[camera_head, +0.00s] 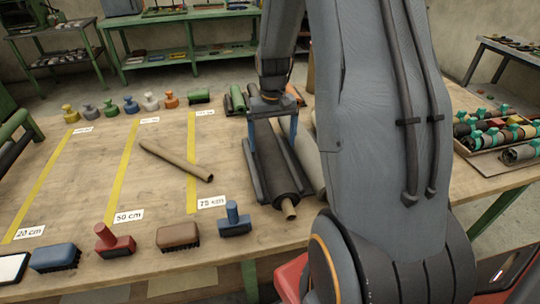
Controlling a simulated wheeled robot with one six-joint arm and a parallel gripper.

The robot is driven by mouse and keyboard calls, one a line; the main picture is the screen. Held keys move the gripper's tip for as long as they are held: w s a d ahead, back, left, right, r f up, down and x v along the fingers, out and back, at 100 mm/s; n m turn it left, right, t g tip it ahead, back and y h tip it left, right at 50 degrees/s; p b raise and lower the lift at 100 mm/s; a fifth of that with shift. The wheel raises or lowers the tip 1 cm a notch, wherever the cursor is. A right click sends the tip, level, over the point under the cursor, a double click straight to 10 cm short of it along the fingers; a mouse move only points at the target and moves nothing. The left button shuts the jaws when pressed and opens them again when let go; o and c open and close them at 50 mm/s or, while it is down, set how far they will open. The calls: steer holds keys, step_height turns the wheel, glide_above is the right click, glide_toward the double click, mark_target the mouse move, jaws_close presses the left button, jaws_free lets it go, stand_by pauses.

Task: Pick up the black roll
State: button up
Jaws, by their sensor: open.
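The black roll (274,165) lies on the wooden table, its near end showing a tan core that points toward me. My gripper (271,120) is above the far part of the black roll, with its blue-sided fingers on either side of it. The gripper is open, and I cannot tell whether the fingers touch the roll. Dark rails or narrow rolls lie close along both sides of the black roll. My arm hides what is to the right of it.
A tan roll (175,160) lies among yellow tape lines with length labels. Brushes and stamps, including a blue stamp (234,220), line the near edge. A grey roll (309,163) is just right of the black roll. A tray (477,155) of rolls stands at the right.

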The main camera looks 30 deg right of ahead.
mark_target(270, 145)
steer(key=shift+w+a+f+p, duration=0.15)
steer(key=shift+f+p, duration=0.25)
steer(key=shift+f, duration=0.55)
steer(key=shift+a+f+p, duration=0.1)
steer(key=shift+f+p, duration=0.25)
steer(key=shift+f, duration=0.55)
steer(key=shift+w+a+f+p, duration=0.15)
steer(key=shift+f+p, duration=0.25)
steer(key=shift+f, duration=0.55)
steer(key=c, duration=2)
steer(key=shift+r, duration=0.15)
steer(key=shift+c, duration=0.7)
